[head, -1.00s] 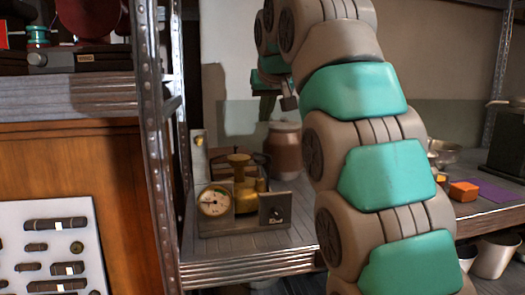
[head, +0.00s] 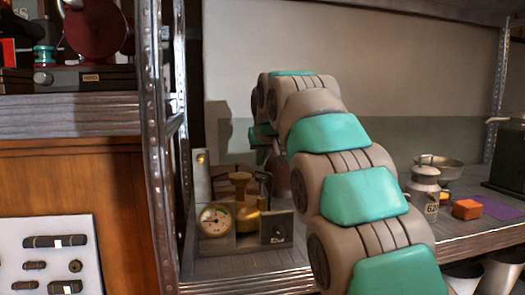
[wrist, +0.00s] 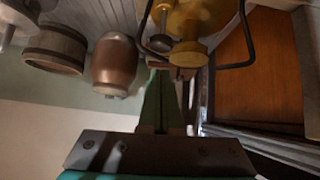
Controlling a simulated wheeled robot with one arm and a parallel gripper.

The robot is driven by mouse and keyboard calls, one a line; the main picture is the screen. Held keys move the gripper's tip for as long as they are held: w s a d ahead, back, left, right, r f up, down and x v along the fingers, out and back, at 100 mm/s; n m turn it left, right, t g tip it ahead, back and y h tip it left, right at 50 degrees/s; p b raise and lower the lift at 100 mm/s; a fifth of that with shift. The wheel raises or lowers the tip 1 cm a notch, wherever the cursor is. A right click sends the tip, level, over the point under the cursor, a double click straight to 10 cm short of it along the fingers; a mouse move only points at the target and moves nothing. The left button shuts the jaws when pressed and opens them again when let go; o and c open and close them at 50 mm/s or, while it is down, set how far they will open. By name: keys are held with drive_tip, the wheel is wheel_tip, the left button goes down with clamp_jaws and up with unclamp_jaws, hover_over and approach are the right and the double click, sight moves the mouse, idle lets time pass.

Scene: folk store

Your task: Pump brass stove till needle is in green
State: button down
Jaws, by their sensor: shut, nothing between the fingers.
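The brass stove (head: 243,205) stands on the metal shelf, with a round white dial gauge (head: 215,220) at its front left. The gauge's needle and coloured zones are too small to read surely. A small box with a dark knob (head: 277,229) is at its front right. In the wrist view the stove's brass body (wrist: 205,18) and a round brass knob (wrist: 188,53) are at the top. My gripper (wrist: 162,82) is shut and empty, its tips just below that knob in the picture; contact cannot be told. In the head view my arm largely hides the gripper.
A copper-brown jar (wrist: 115,62) and a grey jar (wrist: 53,50) stand beside the stove. A metal upright (head: 160,150) is left of it. A metal can (head: 425,187), an orange block (head: 467,209) and a bowl (head: 440,170) are on the right.

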drive_tip(key=shift+f, duration=1.3)
wheel_tip(320, 180, down, 4)
drive_tip(key=shift+f+b, duration=0.2)
drive_tip(key=shift+b, duration=0.75)
drive_tip(key=w+r+p+v, duration=0.1)
drive_tip(key=w+r+v, duration=0.1)
drive_tip(key=v, duration=1.1)
drive_tip(key=shift+a+r, duration=0.2)
drive_tip(key=shift+a, duration=0.05)
